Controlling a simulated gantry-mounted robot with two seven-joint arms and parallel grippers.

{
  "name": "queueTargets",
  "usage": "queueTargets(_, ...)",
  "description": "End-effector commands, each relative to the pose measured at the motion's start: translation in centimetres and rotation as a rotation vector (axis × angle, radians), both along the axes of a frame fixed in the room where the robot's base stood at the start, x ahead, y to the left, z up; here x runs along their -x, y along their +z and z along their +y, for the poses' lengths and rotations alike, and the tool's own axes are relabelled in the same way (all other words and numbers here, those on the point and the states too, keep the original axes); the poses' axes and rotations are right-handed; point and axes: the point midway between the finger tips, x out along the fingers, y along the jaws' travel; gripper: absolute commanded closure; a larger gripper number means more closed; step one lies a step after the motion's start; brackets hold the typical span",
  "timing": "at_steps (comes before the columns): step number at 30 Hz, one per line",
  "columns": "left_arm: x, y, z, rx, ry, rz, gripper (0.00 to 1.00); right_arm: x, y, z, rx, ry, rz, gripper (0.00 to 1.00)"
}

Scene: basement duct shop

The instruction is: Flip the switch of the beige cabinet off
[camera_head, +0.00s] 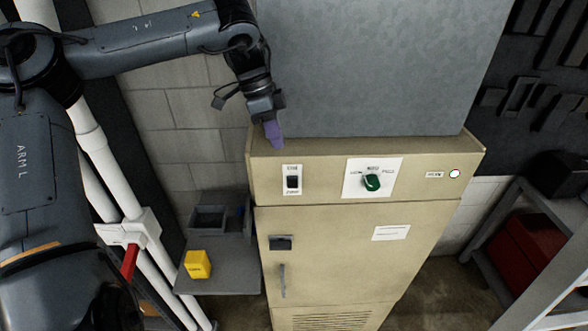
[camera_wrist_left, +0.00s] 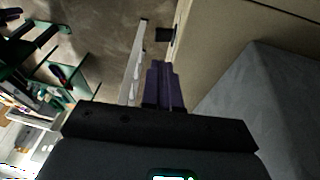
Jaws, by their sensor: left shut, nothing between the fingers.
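The beige cabinet (camera_head: 340,230) stands in the middle of the head view. Its switch (camera_head: 293,181) is a black rocker on a white plate at the upper left of the front panel. Its exact position is too small to tell. My left gripper (camera_head: 273,136) is shut and empty, with purple fingers pointing down. In the picture it is above and slightly left of the switch, at the cabinet's top left edge, apart from the switch. In the left wrist view the shut fingers (camera_wrist_left: 163,85) show beside the beige cabinet side (camera_wrist_left: 235,40). My right gripper is not in view.
A green rotary knob (camera_head: 372,182) and a white lamp (camera_head: 454,174) share the panel. A grey duct (camera_head: 375,65) rises from the cabinet top. A shelf (camera_head: 215,278) with a yellow box (camera_head: 198,264) stands left, near a red-handled pipe valve (camera_head: 130,260).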

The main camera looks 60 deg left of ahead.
Motion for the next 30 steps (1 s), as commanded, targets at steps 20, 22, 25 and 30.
queueTargets(20, -1.1, -5.2, -1.4, 0.003, -0.002, 0.002, 1.0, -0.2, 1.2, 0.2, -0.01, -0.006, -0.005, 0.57)
queueTargets(22, -1.2, -6.2, -1.6, 0.002, -0.002, 0.004, 1.0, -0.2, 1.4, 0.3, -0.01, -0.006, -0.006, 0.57)
queueTargets(25, -1.5, -7.5, -2.0, 0.003, 0.0, 0.004, 1.0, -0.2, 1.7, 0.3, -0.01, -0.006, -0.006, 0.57)
queueTargets(30, -1.8, -8.9, -2.3, 0.001, 0.0, 0.002, 1.0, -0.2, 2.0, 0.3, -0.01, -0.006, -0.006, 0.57)
